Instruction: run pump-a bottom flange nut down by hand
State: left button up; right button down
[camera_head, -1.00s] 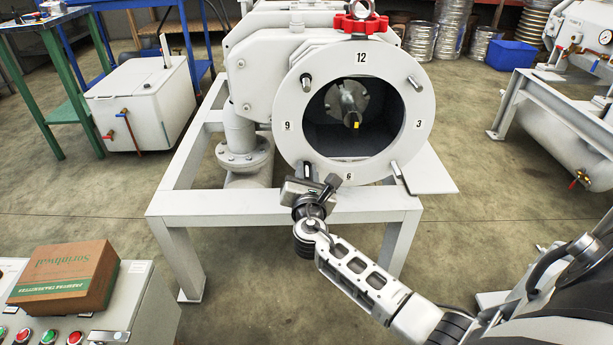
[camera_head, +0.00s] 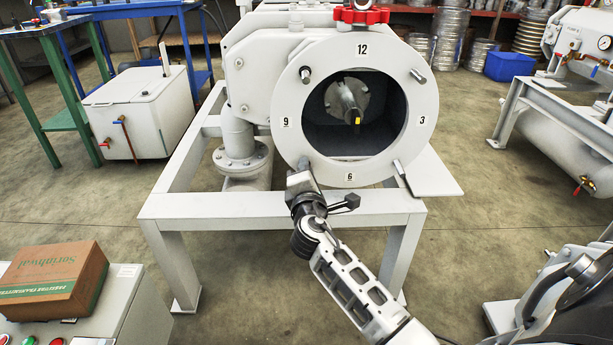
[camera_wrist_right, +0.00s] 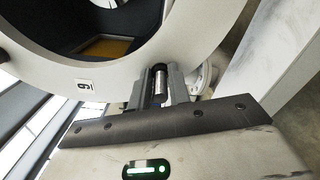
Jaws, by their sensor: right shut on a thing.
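The white round pump flange (camera_head: 292,150) faces me, with clock numbers around its dark open bore. Studs stick out at its upper left, upper right and lower right. My right gripper (camera_head: 303,176) is at the flange's lower left edge, between the 6 and the 9. In the right wrist view, its jaws (camera_wrist_right: 160,92) are shut on a small metallic cylinder (camera_wrist_right: 160,82) at the flange face, which I take to be the bottom flange nut on its stud. The jaws hide most of it, and thread engagement cannot be seen. My left gripper is not in view.
The pump stands on a white frame (camera_head: 230,206); a flat plate (camera_head: 432,176) sticks out at its right. A red knob (camera_head: 362,16) is on top. A cardboard box (camera_head: 52,283) lies on a control cabinet at front left. Open floor surrounds the frame.

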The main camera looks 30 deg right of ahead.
jog(key=shift+f+m, duration=0.15)
jog(key=shift+m, duration=0.15)
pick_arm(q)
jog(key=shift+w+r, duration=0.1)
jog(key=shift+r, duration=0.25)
pick_arm(e)
jog(key=shift+m, duration=0.3)
jog(key=c, duration=1.3)
grip_release()
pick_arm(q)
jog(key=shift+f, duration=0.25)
pick_arm(e)
jog(key=shift+s+a, duration=0.1)
pick_arm(q)
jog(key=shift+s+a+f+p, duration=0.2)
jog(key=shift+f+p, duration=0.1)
jog(key=shift+p, duration=0.2)
pick_arm(e)
jog(key=v, duration=0.7)
jog(key=shift+s, duration=0.2)
